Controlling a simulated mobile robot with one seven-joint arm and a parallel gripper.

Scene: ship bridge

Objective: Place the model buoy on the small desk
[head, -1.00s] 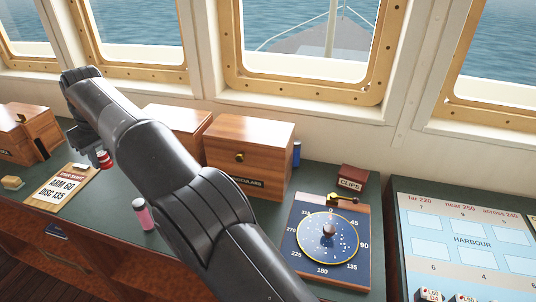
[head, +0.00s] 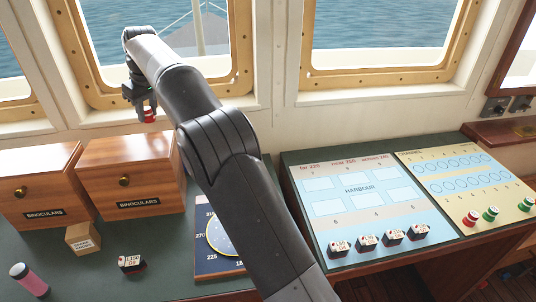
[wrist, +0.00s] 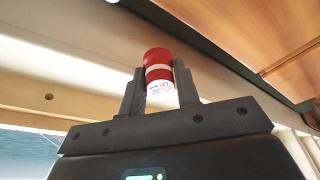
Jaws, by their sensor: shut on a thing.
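My gripper (head: 146,103) is shut on a small red-and-white buoy (head: 149,116), held up in front of the window wall, above the binocular boxes in the picture. In the wrist view the buoy (wrist: 157,61) stands between the two fingers (wrist: 159,88). It has a red top, a white band and small lettering on its white lower part. No surface in view is marked as the small desk, and I cannot tell whether any of it shows.
Two wooden binocular boxes (head: 133,180) stand at left. The harbour board (head: 362,205) carries several dark blocks; the channel board (head: 468,182) carries red and green pieces (head: 490,214). A pink cylinder (head: 30,281) and a small box (head: 83,237) are at front left.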

